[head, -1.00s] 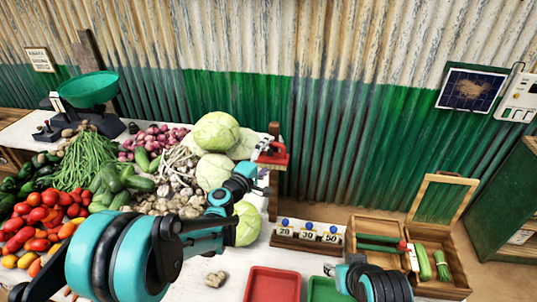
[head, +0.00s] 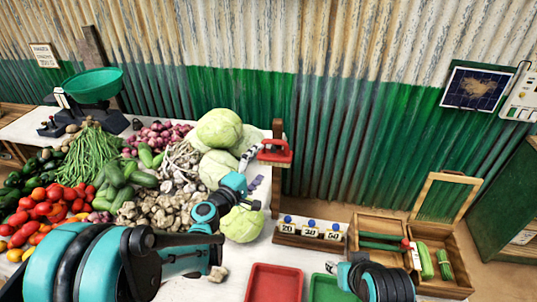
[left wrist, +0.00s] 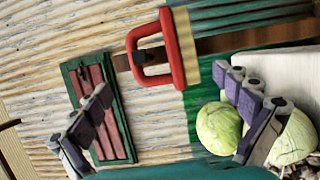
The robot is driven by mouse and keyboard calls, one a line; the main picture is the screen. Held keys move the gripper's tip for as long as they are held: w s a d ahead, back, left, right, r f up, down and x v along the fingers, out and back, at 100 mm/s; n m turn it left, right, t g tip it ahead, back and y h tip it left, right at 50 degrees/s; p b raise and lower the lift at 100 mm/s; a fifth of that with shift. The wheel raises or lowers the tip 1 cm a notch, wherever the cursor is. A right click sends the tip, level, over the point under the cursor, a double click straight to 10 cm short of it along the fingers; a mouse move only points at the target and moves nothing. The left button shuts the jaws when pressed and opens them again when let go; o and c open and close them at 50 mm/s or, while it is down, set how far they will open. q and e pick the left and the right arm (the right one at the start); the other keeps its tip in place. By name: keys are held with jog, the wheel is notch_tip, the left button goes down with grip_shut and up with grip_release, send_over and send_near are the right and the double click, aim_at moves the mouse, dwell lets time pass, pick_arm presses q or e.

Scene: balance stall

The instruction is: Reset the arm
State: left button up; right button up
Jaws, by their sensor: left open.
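The task names no object besides my arm. My left arm reaches in from the left across the vegetable table in the head view. Its gripper (head: 249,158) is open and empty, just left of a red handle (head: 276,152) at the table's back right corner. In the left wrist view the open fingers (left wrist: 163,84) stand wide apart, and the red loop handle (left wrist: 172,50) lies beyond them, apart from both. My right gripper (head: 331,267) is at the bottom edge of the head view, small and partly hidden by its arm; its jaws are unclear.
Cabbages (head: 219,128) and garlic (head: 160,208) lie close under my left arm. A green scale (head: 93,88) stands at the back left. A red tray (head: 273,284), a weight rack (head: 309,234) and wooden crates (head: 437,262) are to the right.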

pick_arm(q)
jog(key=s+a+f+m+g+y, duration=0.1)
jog(key=s+a+f+m+g, duration=0.2)
jog(key=s, duration=0.5)
jog(key=s+f+m+g+y, duration=0.1)
jog(key=s+m+g+y, duration=0.1)
jog(key=s+m, duration=0.45)
jog(key=s+a+f+m+g+y+b, duration=0.1)
jog(key=s+a+f+m+g+y, duration=0.1)
jog(key=s+a+y, duration=0.4)
jog(key=s+a+f+g, duration=0.1)
jog(key=s+a+f, duration=0.1)
jog(key=s+a, duration=0.3)
jog(key=shift+s+a+f, duration=0.25)
jog(key=shift+s+f, duration=0.15)
jog(key=shift+s, duration=1.55)
